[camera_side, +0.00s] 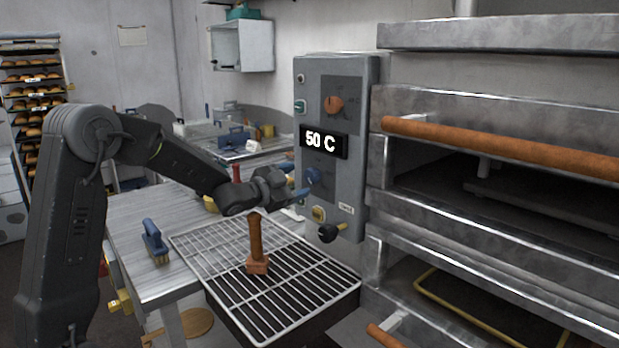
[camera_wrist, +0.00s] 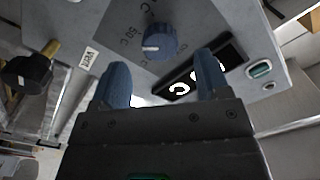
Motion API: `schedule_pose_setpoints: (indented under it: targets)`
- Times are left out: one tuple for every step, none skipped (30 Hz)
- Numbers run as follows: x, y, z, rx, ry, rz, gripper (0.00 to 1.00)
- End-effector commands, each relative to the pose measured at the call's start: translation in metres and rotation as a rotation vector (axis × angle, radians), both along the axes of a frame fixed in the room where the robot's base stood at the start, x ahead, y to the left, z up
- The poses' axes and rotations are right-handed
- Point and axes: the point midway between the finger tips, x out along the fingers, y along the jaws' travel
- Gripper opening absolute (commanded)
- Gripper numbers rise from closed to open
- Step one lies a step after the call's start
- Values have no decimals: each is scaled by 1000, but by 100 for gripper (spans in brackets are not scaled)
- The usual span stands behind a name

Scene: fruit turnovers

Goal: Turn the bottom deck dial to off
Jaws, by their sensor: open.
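The grey control panel (camera_side: 350,100) carries an orange dial (camera_side: 333,105) at the top, a lit display (camera_side: 323,141) reading 50 C, and a blue dial (camera_side: 313,176) below it. My gripper (camera_side: 300,192) is open in front of the panel, close to the blue dial. In the wrist view, the blue dial (camera_wrist: 160,41) lies beyond and between the blue fingertips of my gripper (camera_wrist: 162,64), with a gap to each finger. Its white mark points to the picture's lower left. Printed temperature marks surround the dial, too blurred to read fully.
A black knob (camera_side: 329,233) sticks out low on the panel, beside a small label (camera_side: 346,208). A wire rack (camera_side: 205,256) with a wooden-handled tool (camera_side: 256,245) lies below my arm. Oven decks with an orange handle (camera_side: 500,146) are right.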

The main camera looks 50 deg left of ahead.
Motion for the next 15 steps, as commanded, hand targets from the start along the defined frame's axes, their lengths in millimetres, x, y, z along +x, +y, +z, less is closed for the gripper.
schedule_pose_setpoints:
  targets:
    - [11, -1, -1, -1, 1, -2, 69]
    - [16, 0, 0, 0, 0, -1, 69]
    - [23, 0, -1, 0, 0, -1, 69]
    - [27, -1, -1, 0, 1, -2, 69]
    - [31, 0, 0, 0, 1, -1, 69]
    - [36, 0, -1, 0, 1, -2, 69]
    - [39, 0, 0, 1, 0, -1, 69]
    - [42, 0, 0, 1, 1, -1, 69]
    - [45, 0, 0, 0, 1, -1, 69]
    - [47, 0, 0, 0, 1, 1, 69]
    - [48, 0, 0, 0, 1, 1, 69]
    - [49, 0, 0, 0, 1, 1, 69]
    - [50, 0, 0, 0, 1, 1, 69]
    - [51, 0, 0, 0, 1, 1, 69]
    - [51, 0, 0, 0, 1, 1, 69]
